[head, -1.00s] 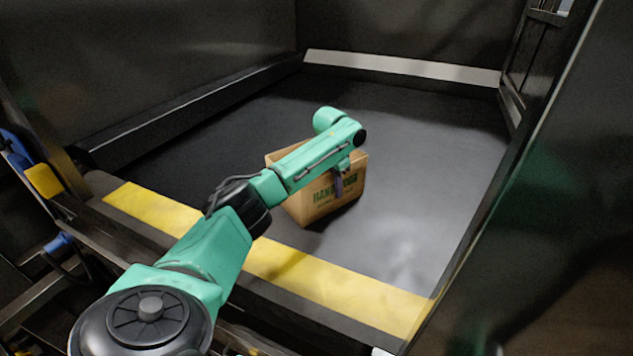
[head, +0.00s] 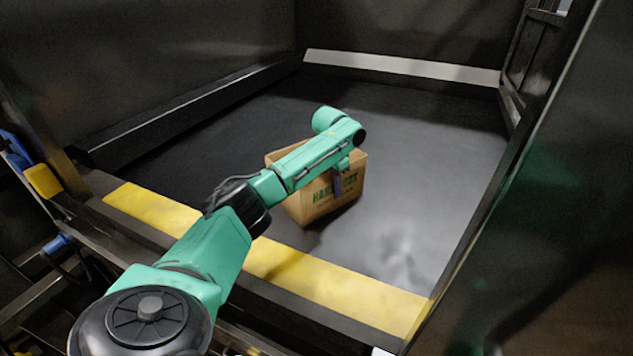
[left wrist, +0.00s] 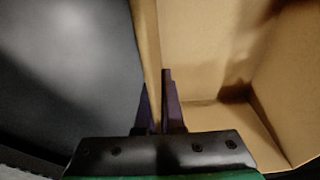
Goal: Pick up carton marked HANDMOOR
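The open-topped brown carton (head: 335,200) stands on the dark compactor floor, just beyond the yellow stripe. Green lettering shows on its near face, partly covered by a gripper finger; "HAN" can be read. My left arm reaches over it and hides much of its top. My left gripper (left wrist: 156,90) points down at the carton's wall (left wrist: 150,35). One dark finger is outside the wall and one inside, both close against it, and the gripper looks shut on it. The carton's inside looks empty where the wrist view shows it. My right gripper is not in view.
The yellow stripe (head: 330,292) marks the compactor's front edge. Dark walls stand left, back and right, with a pale strip (head: 400,67) along the back. The floor (head: 430,150) around the carton is clear.

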